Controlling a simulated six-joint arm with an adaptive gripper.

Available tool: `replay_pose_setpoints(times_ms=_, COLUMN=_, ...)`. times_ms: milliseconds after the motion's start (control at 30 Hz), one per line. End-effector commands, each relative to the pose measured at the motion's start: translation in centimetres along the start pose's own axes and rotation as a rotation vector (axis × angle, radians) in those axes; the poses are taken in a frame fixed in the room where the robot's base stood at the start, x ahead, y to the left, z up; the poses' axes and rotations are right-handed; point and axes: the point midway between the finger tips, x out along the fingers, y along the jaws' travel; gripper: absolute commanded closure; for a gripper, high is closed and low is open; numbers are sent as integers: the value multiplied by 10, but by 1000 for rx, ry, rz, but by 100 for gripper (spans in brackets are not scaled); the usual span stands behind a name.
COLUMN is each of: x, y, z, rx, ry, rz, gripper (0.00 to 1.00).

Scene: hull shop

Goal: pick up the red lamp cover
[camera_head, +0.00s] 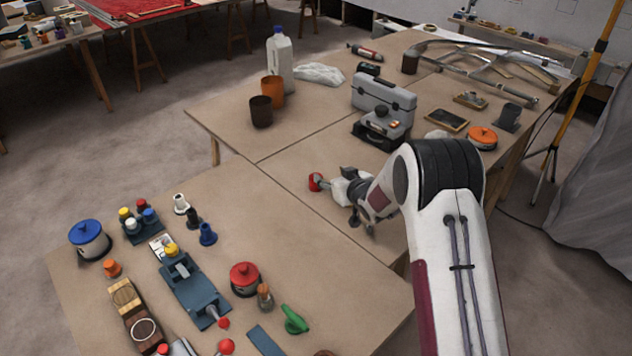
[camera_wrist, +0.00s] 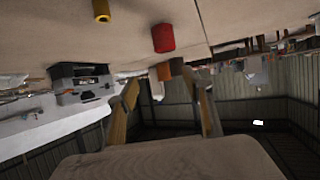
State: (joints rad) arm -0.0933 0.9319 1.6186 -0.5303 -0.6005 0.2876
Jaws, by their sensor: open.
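The red lamp cover (camera_head: 316,182) appears to be the small red rounded piece on the far right table section, just left of my gripper (camera_head: 362,222). In the wrist view, which is upside down, a red cylinder-like piece (camera_wrist: 163,38) rests on the tabletop and seems to be the same thing. My gripper's two fingers (camera_wrist: 166,98) are spread with nothing between them. The red piece shows beyond the fingertips, apart from them. Part of the gripper is hidden by my arm in the head view.
A yellow piece (camera_wrist: 101,10) lies near the red one in the wrist view. A red-lidded pot (camera_head: 244,279) is on the near table. Board left of the red piece is clear.

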Motion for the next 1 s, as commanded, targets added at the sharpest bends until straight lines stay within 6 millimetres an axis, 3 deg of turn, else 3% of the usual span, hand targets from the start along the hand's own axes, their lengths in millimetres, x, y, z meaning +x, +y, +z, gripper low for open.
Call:
replay_pose_setpoints(times_ms=100, x=13, y=-9, z=16, rx=2, ry=16, rz=-28, gripper=49)
replay_pose_setpoints(times_ms=300, x=23, y=-16, z=26, rx=3, ry=33, rz=-52, gripper=49)
replay_pose_setpoints(times_ms=767, x=25, y=-16, z=27, rx=3, ry=34, rz=-54, gripper=49)
replay_pose_setpoints(times_ms=1000, x=36, y=-17, z=26, rx=4, ry=35, rz=-55, gripper=49)
